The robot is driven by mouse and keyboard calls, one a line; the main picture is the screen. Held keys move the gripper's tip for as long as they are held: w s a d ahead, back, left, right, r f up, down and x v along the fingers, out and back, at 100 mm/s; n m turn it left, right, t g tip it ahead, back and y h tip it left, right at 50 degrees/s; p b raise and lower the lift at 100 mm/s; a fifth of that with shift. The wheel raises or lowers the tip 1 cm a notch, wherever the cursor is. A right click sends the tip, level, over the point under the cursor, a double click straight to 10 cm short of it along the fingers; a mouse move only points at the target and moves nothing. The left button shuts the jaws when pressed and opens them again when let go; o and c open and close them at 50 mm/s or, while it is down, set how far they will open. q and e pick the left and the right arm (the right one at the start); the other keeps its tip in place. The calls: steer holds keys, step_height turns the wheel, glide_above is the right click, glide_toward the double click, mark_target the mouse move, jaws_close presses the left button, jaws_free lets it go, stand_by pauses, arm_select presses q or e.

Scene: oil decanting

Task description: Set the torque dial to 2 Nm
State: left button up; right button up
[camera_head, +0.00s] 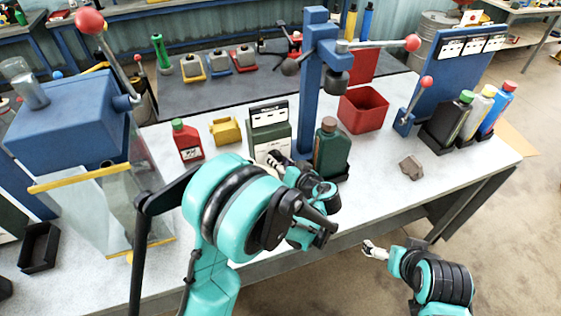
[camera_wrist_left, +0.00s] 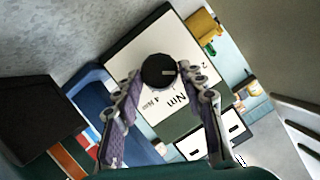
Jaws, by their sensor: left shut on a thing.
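The torque box (camera_head: 283,135), dark green with a white front plate, stands on the bench behind my left gripper (camera_head: 275,163). In the left wrist view its white plate (camera_wrist_left: 134,50) carries "Nm", a "2" and a "4". The black round torque dial (camera_wrist_left: 158,71) sits on this plate. My left gripper (camera_wrist_left: 166,78) is shut on the dial, one finger on each side. A small light mark shows on the right part of the knob, towards the side where the "2" is printed. My right gripper (camera_head: 374,250) is away from the bench, low at the right; its fingers are too small to judge.
A dark green bottle (camera_head: 331,150) stands close right of the torque box, before the blue press column (camera_head: 314,80). A yellow part (camera_head: 226,130) and red bottle (camera_head: 187,141) are to the left. A grey-brown block (camera_head: 411,167) lies right, with free bench around it.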

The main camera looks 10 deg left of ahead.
arm_select(q)
steer(key=shift+n+h, duration=0.4)
steer(key=shift+n, duration=0.1)
steer(key=o, duration=1.2)
steer(key=shift+c, duration=0.2)
steer(key=shift+r, duration=0.1)
step_height(320, 180, up, 10)
steer(key=shift+f, duration=0.1)
